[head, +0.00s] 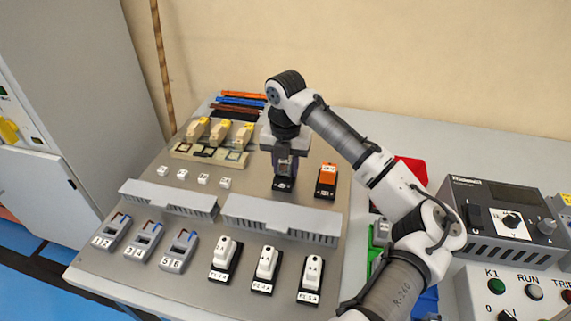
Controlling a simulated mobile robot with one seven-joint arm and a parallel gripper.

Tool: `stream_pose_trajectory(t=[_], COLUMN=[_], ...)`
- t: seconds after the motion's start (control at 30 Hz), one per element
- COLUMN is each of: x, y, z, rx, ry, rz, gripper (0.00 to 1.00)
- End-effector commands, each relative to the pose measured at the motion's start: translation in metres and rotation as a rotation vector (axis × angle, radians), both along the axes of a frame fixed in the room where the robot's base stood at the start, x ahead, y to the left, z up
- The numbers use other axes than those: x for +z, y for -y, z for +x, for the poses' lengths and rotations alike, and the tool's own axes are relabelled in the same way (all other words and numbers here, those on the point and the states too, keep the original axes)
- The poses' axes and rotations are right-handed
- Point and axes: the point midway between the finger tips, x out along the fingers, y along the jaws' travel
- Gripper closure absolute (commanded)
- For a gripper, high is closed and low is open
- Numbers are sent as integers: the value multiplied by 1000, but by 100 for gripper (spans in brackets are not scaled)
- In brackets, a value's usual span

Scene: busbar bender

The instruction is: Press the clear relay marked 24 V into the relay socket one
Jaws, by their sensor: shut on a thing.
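My gripper (284,151) points straight down over the panel and is shut on the clear relay (283,168), which looks dark and see-through. The relay is upright over a black relay socket (283,185). Its lower end is at or just above the socket; I cannot tell whether it is seated. The relay's 24 V marking and the socket's label are too small to read. My gripper hides the relay's top.
An orange relay (327,175) stands in a black socket close to the right. Grey slotted ducts (280,220) cross the panel (190,225) in front. Beige parts with yellow tops (220,130) stand to the left. A power unit (505,220) is at the right.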

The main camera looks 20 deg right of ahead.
Motion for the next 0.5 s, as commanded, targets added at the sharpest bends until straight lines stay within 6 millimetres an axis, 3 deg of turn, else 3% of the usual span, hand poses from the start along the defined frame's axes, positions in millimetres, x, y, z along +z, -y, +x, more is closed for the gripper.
stream_pose_trajectory(t=[0.03, 0.2, 0.5], x=[-2, -3, -5], y=[0, 0, 2], z=[0, -1, -2], rx=[0, -1, -4], ry=[-3, -5, -11], rz=[1, 1, -1], gripper=[64, 42, 42])
